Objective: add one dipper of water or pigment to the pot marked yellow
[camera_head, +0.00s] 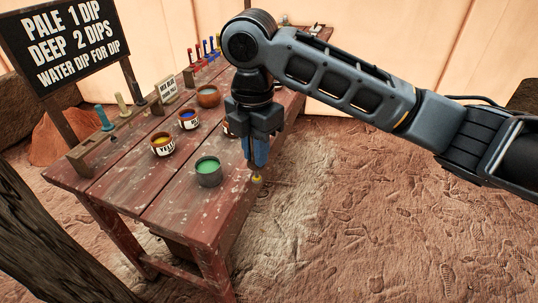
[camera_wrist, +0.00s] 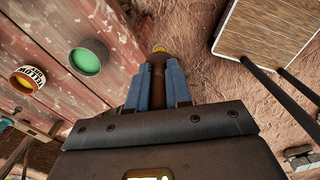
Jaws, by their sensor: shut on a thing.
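My gripper (camera_head: 259,160) is shut on a dipper (camera_wrist: 158,90) with a brown handle, pointing down. Its small cup (camera_head: 257,180) shows yellow inside, also in the wrist view (camera_wrist: 160,48). It hangs by the table's right edge, apart from the pots. The pot marked yellow (camera_head: 163,145) has a white label and yellow-orange contents; it stands left of my gripper, and also shows in the wrist view (camera_wrist: 28,79). A dark pot of green liquid (camera_head: 208,171) stands between them, nearer my gripper.
A pot with blue contents (camera_head: 189,120) and a brown bowl (camera_head: 208,97) stand farther back. Another labelled pot is partly hidden behind my gripper. A rack (camera_head: 105,142) lines the table's left side. A sign (camera_head: 64,38) reads "PALE 1 DIP, DEEP 2 DIPS, WATER DIP FOR DIP".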

